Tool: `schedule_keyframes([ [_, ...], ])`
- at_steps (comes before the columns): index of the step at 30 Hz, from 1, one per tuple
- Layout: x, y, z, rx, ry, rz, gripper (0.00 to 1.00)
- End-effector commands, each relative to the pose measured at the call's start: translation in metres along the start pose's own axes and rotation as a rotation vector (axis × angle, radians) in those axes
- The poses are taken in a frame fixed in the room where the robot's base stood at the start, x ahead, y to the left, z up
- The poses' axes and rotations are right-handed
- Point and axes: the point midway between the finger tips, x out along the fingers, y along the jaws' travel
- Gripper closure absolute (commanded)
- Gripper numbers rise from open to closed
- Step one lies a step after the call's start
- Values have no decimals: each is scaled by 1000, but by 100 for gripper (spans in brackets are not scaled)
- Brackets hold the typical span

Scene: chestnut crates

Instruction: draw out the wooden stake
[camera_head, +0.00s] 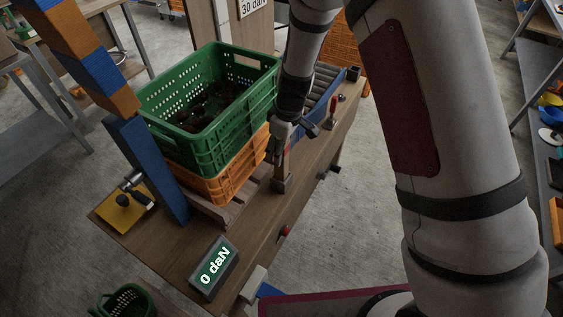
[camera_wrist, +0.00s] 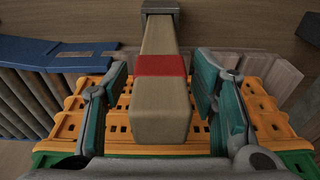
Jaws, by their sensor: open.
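The wooden stake (camera_wrist: 160,105) is a pale square bar with a red band, in the middle of the wrist view. Its far end sits in a grey metal socket (camera_wrist: 161,7). In the head view the stake (camera_head: 286,163) stands upright in the socket (camera_head: 281,185) on the bench, beside the stacked crates, its upper part hidden by my gripper. My gripper (camera_wrist: 161,72) is open, with one finger on each side of the stake and a visible gap on both sides. It also shows over the stake in the head view (camera_head: 287,142).
A green crate (camera_head: 205,140) holding dark chestnuts rests on an orange crate (camera_head: 238,168), close beside my gripper. A roller conveyor (camera_head: 322,86) lies behind. A display (camera_head: 213,268) reading "0 daN" is on the wooden bench (camera_head: 160,243). A striped post (camera_head: 92,72) rises at left.

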Motion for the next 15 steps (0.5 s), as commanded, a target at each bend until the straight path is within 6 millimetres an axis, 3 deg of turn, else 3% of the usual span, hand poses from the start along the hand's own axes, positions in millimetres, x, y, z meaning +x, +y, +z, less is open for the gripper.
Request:
schedule_keyframes([
  [4, 13, 0, 0, 0, 0, 0, 48],
  [11, 15, 0, -1, -1, 1, 1, 48],
  [15, 15, 0, -1, -1, 1, 0, 75],
])
